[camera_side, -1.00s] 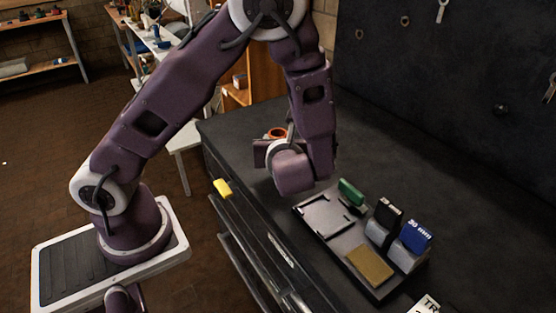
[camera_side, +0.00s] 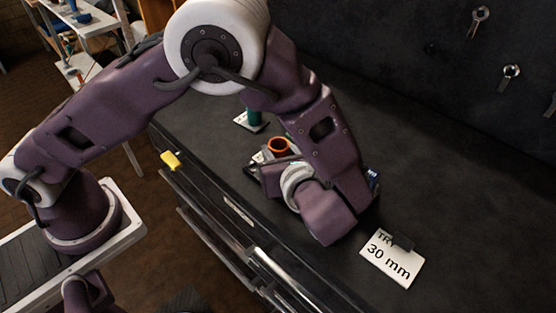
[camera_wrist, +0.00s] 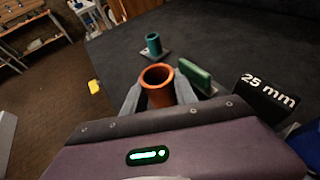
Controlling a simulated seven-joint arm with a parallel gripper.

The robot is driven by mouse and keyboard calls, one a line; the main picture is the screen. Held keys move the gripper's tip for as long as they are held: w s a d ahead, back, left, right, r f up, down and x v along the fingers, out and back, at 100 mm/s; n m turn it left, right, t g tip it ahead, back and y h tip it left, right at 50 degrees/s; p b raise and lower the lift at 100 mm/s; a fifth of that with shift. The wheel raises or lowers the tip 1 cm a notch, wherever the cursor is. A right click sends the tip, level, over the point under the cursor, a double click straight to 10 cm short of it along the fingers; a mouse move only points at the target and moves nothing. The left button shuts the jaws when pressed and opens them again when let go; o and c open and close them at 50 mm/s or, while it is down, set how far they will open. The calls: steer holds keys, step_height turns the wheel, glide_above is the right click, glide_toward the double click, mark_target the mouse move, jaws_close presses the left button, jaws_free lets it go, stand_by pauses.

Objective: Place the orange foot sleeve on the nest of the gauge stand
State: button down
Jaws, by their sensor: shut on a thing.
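The orange foot sleeve (camera_wrist: 158,77) is an open-topped tube, upright between the two grey fingers of my gripper (camera_wrist: 158,97) in the wrist view. My gripper (camera_side: 276,158) is shut on it. In the side view the orange sleeve (camera_side: 279,145) shows only its upper part, at the left of my wrist. It is over or near the tray area, and its height above it cannot be told. The gauge stand and its nest cannot be made out for certain; my arm hides most of the tray in the side view.
A teal tube (camera_side: 254,117) stands on a pale plate behind. The wrist view shows a green block (camera_wrist: 194,76) and a black 25 mm block (camera_wrist: 268,98) close right. A 30 mm card (camera_side: 392,260) lies at front right.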

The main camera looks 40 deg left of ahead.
steer(key=shift+f, duration=1.2)
steer(key=c, duration=1)
jaws_free()
steer(key=shift+f, duration=0.15)
